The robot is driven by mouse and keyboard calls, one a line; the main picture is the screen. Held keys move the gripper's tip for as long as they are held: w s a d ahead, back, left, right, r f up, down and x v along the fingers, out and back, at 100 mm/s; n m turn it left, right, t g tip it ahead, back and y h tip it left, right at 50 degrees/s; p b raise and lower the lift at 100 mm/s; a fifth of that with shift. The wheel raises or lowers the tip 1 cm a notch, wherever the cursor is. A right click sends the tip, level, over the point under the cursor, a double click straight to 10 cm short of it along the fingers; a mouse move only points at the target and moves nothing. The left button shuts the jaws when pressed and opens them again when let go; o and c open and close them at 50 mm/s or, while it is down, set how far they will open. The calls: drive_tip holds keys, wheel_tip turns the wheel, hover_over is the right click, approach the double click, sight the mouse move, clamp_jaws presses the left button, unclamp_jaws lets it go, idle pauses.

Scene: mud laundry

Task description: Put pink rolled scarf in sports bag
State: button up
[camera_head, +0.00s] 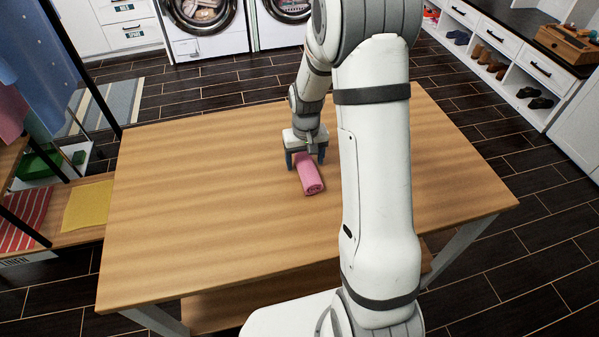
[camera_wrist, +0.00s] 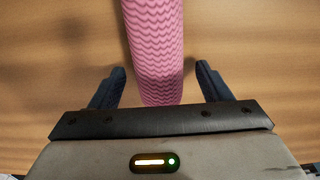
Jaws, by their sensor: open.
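The pink rolled scarf (camera_head: 310,178) lies on the wooden table (camera_head: 220,215), its near end pointing toward the table's front. In the wrist view the scarf (camera_wrist: 157,50) shows a wavy pattern and runs from the top edge down between the fingers. My gripper (camera_head: 305,160) is open above the scarf, one finger on each side. In the wrist view my gripper (camera_wrist: 160,75) has a gap between each finger and the scarf. I do not see a sports bag in either view.
The tabletop around the scarf is clear. A clothes rack (camera_head: 85,70) with a yellow cloth (camera_head: 88,206) on its shelf stands at the left. Washing machines (camera_head: 205,22) are at the back. A shoe cabinet (camera_head: 500,65) stands at the right. Dark tiled floor surrounds the table.

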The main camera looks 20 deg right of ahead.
drive_tip(key=shift+f, duration=0.2)
drive_tip(key=shift+c, duration=0.5)
drive_tip(key=c, duration=1.1)
